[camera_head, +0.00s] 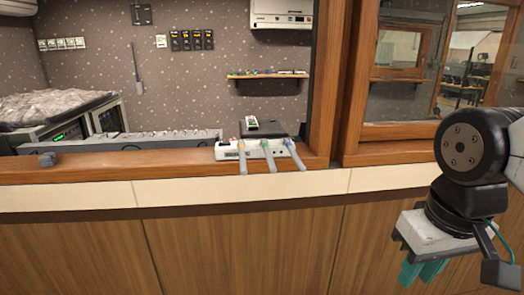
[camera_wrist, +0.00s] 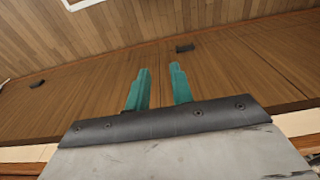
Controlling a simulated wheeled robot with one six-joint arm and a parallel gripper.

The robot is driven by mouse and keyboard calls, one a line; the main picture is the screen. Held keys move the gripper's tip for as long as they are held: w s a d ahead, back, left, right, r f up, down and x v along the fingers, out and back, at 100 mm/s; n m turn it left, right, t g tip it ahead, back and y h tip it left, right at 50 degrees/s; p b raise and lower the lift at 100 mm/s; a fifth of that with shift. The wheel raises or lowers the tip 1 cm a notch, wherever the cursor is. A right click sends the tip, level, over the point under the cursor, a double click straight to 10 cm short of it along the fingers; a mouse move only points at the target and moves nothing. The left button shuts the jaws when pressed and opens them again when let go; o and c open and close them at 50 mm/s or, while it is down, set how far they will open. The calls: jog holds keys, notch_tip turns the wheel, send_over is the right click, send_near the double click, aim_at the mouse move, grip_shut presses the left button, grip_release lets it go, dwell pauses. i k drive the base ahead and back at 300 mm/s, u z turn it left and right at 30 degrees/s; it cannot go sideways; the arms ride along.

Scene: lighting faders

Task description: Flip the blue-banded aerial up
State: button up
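A white box (camera_head: 232,152) with three grey aerials sits on the wooden ledge in the head view. The blue-banded aerial (camera_head: 295,157) is the rightmost one; it hangs forward and down over the ledge's front edge, slanting to the right. My gripper (camera_head: 422,272) is well to the right of and below the box, pointing down. In the wrist view its teal fingers (camera_wrist: 160,70) are apart with nothing between them. No aerial shows there.
The wooden ledge (camera_head: 80,172) runs along the front of the opening, above a panelled front (camera_head: 235,250). A wooden post (camera_head: 350,80) and a window stand right of the box. A long grey panel (camera_head: 120,142) lies left of it. The space before the ledge is clear.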

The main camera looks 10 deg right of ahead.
aim_at(300, 166)
jog(key=u, duration=2.55)
jog(key=k, duration=0.4)
jog(key=z, duration=3)
